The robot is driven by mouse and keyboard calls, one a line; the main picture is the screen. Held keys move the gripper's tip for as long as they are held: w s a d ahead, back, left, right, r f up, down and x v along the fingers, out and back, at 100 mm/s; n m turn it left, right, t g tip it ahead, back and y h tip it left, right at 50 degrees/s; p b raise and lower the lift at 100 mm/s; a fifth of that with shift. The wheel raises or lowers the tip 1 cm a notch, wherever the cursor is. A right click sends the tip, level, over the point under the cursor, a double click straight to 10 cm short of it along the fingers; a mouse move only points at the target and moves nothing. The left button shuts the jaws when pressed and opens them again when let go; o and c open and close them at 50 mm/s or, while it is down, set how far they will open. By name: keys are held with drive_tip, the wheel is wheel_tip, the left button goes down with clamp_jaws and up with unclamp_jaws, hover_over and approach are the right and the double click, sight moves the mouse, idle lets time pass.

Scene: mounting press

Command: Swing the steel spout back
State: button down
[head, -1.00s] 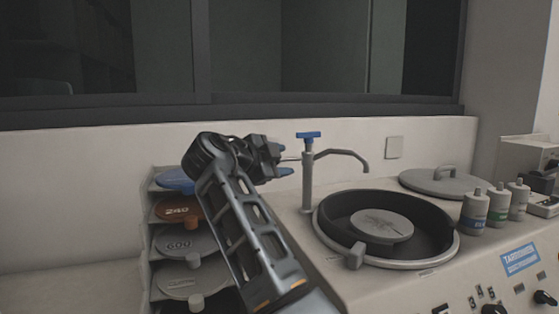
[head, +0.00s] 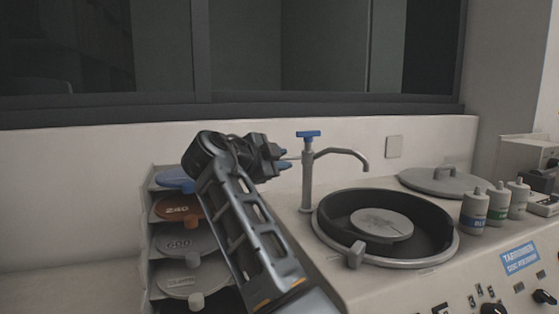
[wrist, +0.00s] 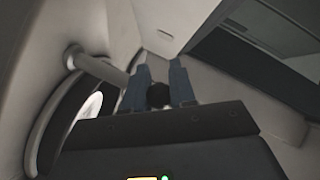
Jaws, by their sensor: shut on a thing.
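The steel spout (head: 342,152) is a grey pipe on an upright post (head: 307,185) with a blue cap (head: 308,134). It points right and bends down over the left and back part of the black bowl (head: 330,215). A short thin lever stands out from the post's left side toward my gripper (head: 284,159). My gripper's blue fingers are shut on this lever, left of the post. In the wrist view, my gripper (wrist: 160,85) has a dark round end between its fingers, and the post (wrist: 100,67) runs up from its flange. The spout's arm is not clear there.
A rack of discs (head: 190,240) stands at the left, below my arm. A grey lid (head: 440,182), several bottles (head: 475,212) and a control panel with knobs are at the right. The wall and dark window are behind. The air above the bowl is free apart from the spout.

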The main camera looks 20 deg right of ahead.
drive_tip(key=shift+s+f, duration=0.1)
drive_tip(key=s+d+n+t+y+p, duration=0.2)
drive_tip(key=s+n+y, duration=0.1)
drive_tip(key=n+y, duration=0.5)
drive_tip(key=s+d+n+t+y+p, duration=0.1)
drive_tip(key=s+n+y, duration=0.3)
drive_tip(key=n+y, duration=0.5)
drive_tip(key=shift+s+d+t+y+p, duration=0.35)
drive_tip(key=shift+d+t+y, duration=0.35)
drive_tip(key=shift+y, duration=1.1)
drive_tip(key=shift+a, duration=0.15)
drive_tip(key=c, duration=0.9)
unclamp_jaws()
drive_tip(key=shift+c, duration=0.2)
